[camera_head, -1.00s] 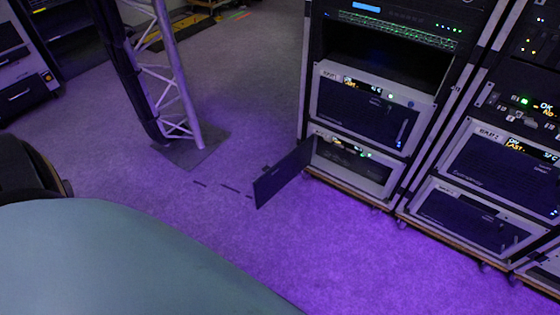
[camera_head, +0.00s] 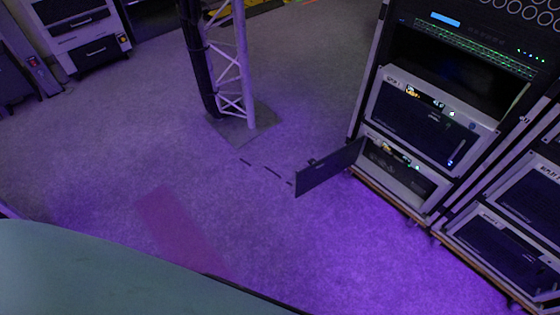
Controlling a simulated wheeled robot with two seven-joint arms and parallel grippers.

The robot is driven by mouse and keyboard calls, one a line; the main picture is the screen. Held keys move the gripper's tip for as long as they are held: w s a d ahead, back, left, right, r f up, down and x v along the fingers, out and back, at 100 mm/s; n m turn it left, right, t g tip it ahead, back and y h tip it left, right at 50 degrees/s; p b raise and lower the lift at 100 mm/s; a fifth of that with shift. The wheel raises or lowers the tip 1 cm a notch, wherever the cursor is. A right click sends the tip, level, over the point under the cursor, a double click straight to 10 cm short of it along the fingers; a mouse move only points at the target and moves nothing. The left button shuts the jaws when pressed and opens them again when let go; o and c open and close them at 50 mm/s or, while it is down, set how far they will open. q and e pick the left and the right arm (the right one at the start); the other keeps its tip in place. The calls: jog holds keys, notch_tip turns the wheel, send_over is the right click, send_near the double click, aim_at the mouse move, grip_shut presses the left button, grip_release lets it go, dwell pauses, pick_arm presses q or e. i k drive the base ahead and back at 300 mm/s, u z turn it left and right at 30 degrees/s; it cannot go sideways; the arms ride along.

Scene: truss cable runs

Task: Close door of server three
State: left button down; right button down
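A dark server door (camera_head: 329,167) stands open at the bottom unit of the near rack. It is hinged at the unit's left side and swings out over the floor to the left. The open server (camera_head: 402,172) behind it shows its bare front with a small lit display. I cannot read a label that marks it as server three. Another server (camera_head: 424,118) sits above it with its dark door shut. Neither of my grippers is in view.
A truss post (camera_head: 238,75) with a black cable run stands on a floor plate (camera_head: 243,125) left of the rack. A second rack (camera_head: 510,240) stands at the right. Open purple-lit floor lies before the door, with a reddish strip (camera_head: 180,228).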

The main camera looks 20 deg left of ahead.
aim_at(306, 180)
jog(key=u, duration=1.65)
jog(key=i, duration=2.75)
jog(key=z, duration=2.35)
